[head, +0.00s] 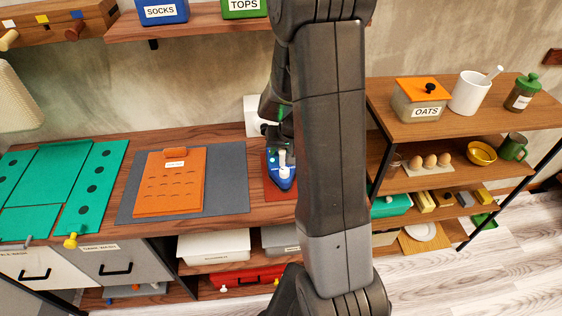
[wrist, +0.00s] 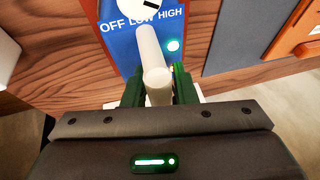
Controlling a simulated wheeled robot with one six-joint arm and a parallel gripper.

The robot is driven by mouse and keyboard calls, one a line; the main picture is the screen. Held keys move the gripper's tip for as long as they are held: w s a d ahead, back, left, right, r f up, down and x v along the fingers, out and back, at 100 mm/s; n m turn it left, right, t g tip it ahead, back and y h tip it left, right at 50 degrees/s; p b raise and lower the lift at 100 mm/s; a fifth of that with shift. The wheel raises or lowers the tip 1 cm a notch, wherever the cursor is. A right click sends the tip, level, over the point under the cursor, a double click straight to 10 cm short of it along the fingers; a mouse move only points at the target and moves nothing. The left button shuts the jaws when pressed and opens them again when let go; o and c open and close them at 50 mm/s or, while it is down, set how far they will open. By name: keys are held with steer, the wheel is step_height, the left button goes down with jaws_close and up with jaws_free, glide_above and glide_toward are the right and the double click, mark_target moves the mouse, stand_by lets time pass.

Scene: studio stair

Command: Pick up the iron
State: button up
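The iron (head: 281,178) is blue with a white handle and rests on a red-brown pad (head: 283,193) on the wooden counter, partly behind my arm. In the wrist view its blue top (wrist: 130,38) shows a white dial, the words OFF, LOW and HIGH, and a lit green lamp. My gripper (wrist: 159,88) has its green fingers on either side of the white handle (wrist: 150,52). Little gap shows between fingers and handle, and I cannot tell whether they press on it. In the head view the fingers are mostly hidden by my arm.
Left of the iron lie a grey mat (head: 232,185) with an orange clipboard (head: 170,182) and green panels (head: 45,175). A shelf unit (head: 385,105) with an OATS box (head: 420,103) stands to the right. A wall shelf (head: 200,25) with bins hangs above.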

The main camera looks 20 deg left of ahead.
steer(key=shift+a+f, duration=0.1)
steer(key=shift+f, duration=0.1)
steer(key=shift+c, duration=0.3)
jaws_close()
steer(key=shift+w, duration=0.1)
stand_by(1.0)
